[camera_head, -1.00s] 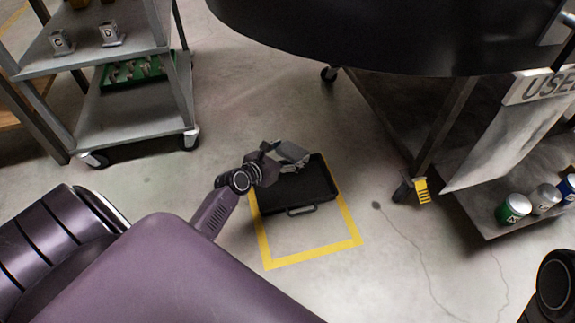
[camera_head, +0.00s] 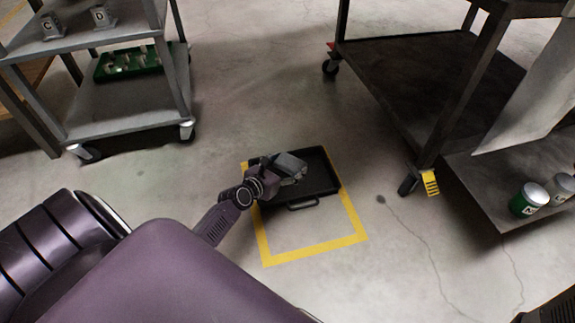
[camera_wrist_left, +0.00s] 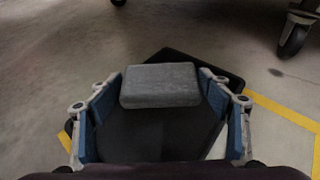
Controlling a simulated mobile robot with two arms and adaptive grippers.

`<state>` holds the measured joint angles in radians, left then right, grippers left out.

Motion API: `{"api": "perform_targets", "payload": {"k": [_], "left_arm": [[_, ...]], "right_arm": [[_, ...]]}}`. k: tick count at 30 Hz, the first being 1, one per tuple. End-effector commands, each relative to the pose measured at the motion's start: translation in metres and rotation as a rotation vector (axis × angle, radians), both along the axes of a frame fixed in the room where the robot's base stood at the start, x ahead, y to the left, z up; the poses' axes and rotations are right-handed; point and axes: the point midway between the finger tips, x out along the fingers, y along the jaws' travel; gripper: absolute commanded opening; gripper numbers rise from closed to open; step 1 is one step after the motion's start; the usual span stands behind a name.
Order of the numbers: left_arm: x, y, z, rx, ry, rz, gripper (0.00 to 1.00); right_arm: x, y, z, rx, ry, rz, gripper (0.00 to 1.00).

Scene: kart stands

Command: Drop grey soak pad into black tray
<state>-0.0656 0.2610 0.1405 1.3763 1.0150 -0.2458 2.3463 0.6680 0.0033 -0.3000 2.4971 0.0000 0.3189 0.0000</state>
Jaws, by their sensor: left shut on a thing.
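The grey soak pad (camera_head: 291,164) is a small block held in my left gripper (camera_head: 284,172), over the left part of the black tray. In the left wrist view the pad (camera_wrist_left: 160,82) sits between the fingertips of the left gripper (camera_wrist_left: 160,90), which is shut on it. The black tray (camera_head: 322,185) lies on the floor, partly hidden by the gripper and pad. In the left wrist view the tray (camera_wrist_left: 150,140) spreads below the pad. The gap between pad and tray is hard to judge. My right gripper's jaws do not show.
A yellow floor frame (camera_head: 318,247) surrounds the tray. A grey kart (camera_head: 120,100) stands at the left and a dark kart (camera_head: 420,80) at the right. A low shelf with cans (camera_head: 528,198) is at the far right.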

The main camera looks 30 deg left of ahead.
Motion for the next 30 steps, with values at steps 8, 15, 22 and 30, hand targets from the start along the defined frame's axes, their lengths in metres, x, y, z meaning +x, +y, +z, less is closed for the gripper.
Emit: {"api": "perform_targets", "payload": {"k": [8,15,22,30], "left_arm": [[0.0001,0.0002,-0.0056,0.000,-0.001,0.000,0.55],[0.0001,0.0002,-0.0051,0.000,0.000,0.000,0.79],[0.0001,0.0003,-0.0052,0.000,0.000,0.000,0.92],[-0.0035,-0.0001,-0.0047,-0.001,0.001,-0.001,0.92]], "right_arm": [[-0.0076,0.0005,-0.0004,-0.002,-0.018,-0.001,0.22],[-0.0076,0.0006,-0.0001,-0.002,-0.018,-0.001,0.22],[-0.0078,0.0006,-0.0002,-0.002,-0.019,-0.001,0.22],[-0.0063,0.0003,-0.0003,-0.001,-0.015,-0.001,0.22]]}}
